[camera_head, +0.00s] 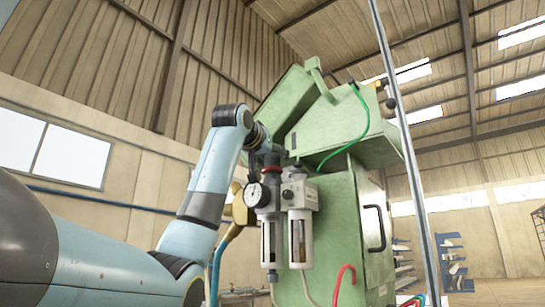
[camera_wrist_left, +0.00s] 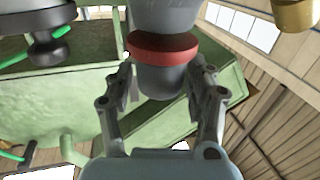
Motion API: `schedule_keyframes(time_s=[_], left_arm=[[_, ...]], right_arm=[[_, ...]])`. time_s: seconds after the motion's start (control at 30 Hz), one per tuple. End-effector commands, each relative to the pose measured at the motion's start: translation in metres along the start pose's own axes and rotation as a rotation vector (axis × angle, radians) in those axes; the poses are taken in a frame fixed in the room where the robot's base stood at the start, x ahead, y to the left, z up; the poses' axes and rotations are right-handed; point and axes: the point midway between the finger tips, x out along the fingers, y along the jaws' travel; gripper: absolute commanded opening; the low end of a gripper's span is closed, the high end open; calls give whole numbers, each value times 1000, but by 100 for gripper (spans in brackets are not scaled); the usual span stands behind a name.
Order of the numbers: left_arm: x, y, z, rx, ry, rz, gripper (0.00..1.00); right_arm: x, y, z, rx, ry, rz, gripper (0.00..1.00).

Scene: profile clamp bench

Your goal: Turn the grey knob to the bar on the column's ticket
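The grey knob (camera_wrist_left: 160,82) with a red ring (camera_wrist_left: 163,47) above it shows in the left wrist view. In the head view the knob (camera_head: 271,160) is a small dark shape on top of the regulator (camera_head: 268,225) with the round gauge (camera_head: 257,195), partly behind my gripper. My left gripper (camera_wrist_left: 161,76) has its fingers on either side of the knob, with narrow gaps that look clear. It also shows in the head view (camera_head: 262,143). My right gripper is in neither view. I cannot make out the ticket or its bar.
A second grey unit (camera_head: 298,215) with a bowl stands close right of the regulator; its small dark knob (camera_wrist_left: 47,45) is upper left in the wrist view. The green machine (camera_head: 335,215) rises behind. A green hose (camera_head: 362,125) and a thin metal post (camera_head: 408,150) are to the right.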

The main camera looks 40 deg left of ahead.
Motion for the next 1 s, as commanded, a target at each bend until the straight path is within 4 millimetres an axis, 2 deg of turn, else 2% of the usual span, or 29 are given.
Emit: schedule_keyframes(time_s=[0.03,0.3,0.37,0.63,1.0], left_arm=[[0,0,0,0,0,0,46],[0,0,0,0,1,0,11],[0,0,0,0,1,0,5],[0,-1,0,0,1,25,3],[0,-1,0,0,-1,272,3]], right_arm=[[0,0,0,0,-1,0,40],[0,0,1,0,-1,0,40],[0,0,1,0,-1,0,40],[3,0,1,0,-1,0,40],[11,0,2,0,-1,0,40]])
